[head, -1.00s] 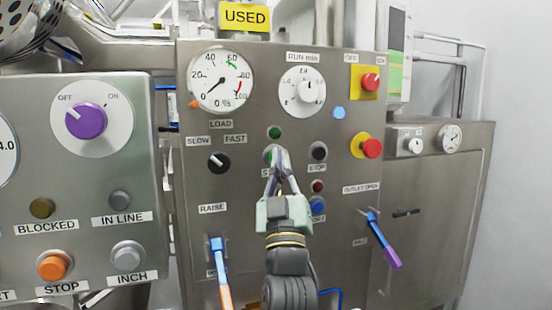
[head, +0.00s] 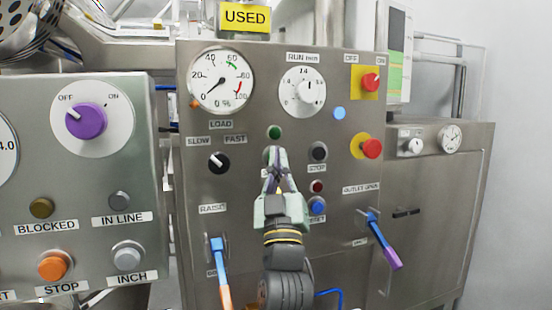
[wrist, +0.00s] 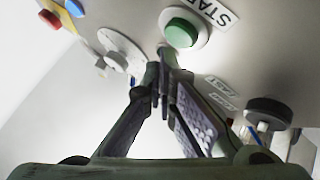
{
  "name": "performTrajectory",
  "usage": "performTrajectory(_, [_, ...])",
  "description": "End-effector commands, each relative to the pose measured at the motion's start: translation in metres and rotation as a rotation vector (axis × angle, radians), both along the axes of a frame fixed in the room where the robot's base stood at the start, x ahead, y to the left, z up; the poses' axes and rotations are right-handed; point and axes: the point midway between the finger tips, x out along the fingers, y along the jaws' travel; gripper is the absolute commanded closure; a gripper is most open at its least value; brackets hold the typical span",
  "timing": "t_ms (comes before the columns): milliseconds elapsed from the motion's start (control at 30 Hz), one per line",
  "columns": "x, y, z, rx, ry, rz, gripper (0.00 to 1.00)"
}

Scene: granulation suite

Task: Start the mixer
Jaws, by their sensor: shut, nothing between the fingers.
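The mixer's steel control panel (head: 245,265) fills the middle of the head view. In the wrist view the green start button (wrist: 180,33) sits in a pale ring, with its START label (wrist: 214,12) beside it. My gripper (head: 275,153) is shut and empty, with its fingertips over the start button's place in the head view, hiding most of the button. In the wrist view the fingertips (wrist: 163,60) lie close to the button's rim; I cannot tell whether they touch. A green lamp (head: 274,132) is just above the fingertips in the head view. The black STOP button (head: 319,151) is to the right.
A black SLOW/FAST knob (head: 219,163) is left of my gripper. A red emergency button (head: 372,148), a small red lamp (head: 317,187) and a blue button (head: 317,205) are to the right. Handles stick out low at left (head: 222,270) and right (head: 382,240).

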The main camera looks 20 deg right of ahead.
Motion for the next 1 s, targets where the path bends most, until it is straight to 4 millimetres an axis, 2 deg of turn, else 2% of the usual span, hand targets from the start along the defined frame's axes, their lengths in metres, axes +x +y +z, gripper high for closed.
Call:
performTrajectory(567, [0.0002,0.0,-0.0001,0.0,0.0,0.0,1.0])
performTrajectory(1000, [0.0085,0.0002,0.0001,0.0,0.0,0.0,1.0])
